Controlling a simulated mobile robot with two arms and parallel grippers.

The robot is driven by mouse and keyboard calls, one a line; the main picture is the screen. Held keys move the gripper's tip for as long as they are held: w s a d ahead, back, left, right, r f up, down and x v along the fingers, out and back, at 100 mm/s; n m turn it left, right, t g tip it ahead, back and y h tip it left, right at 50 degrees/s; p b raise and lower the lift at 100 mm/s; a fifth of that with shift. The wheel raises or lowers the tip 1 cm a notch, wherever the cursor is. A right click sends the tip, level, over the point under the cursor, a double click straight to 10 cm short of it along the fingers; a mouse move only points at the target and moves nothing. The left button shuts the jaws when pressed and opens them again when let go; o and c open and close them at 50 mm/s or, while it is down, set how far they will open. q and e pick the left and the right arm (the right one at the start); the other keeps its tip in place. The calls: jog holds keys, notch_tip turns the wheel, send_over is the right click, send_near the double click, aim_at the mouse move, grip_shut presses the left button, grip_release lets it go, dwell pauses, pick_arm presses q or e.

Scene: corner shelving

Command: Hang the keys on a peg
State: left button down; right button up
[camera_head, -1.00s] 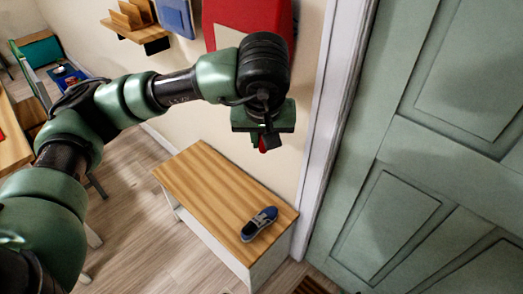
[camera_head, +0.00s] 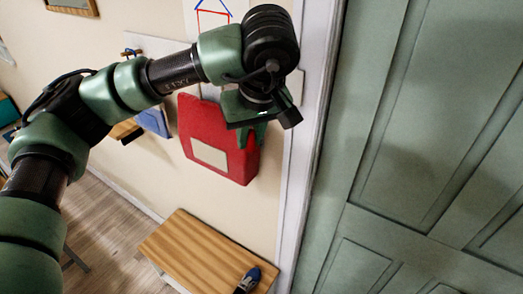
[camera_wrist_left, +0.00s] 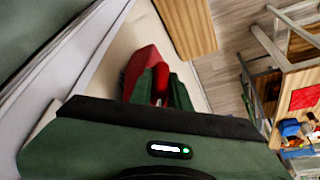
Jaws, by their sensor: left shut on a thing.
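My left gripper (camera_head: 251,132) is in front of the wall and the red hanging thing, near the door frame. In the left wrist view its two green fingers (camera_wrist_left: 163,90) are shut on a small bright red piece (camera_wrist_left: 162,79), which I take to be part of the keys. The rest of the keys is hidden by the fingers. No peg can be clearly made out. A pale plate (camera_head: 295,88) shows on the wall behind my wrist, partly hidden. My right gripper is not in view.
The red hanging thing (camera_head: 208,120) with a cream patch is on the wall. The green door (camera_head: 420,140) and white frame (camera_head: 304,190) are on the right. A pale board (camera_head: 165,46) is left, behind my arm.

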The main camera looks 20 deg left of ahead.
pick_arm(q)
jog(key=shift+w+r, duration=0.1)
jog(key=shift+w, duration=0.1)
jog(key=w+d+f+p, duration=0.1)
jog(key=w+d, duration=0.2)
jog(key=w, duration=0.6)
jog(key=shift+w+d, duration=0.2)
jog(key=shift+d, duration=0.15)
dwell(0.6)
jog(key=shift+f, duration=0.15)
dwell(0.3)
jog(key=c, duration=1.3)
grip_release()
jog(key=shift+o, duration=0.2)
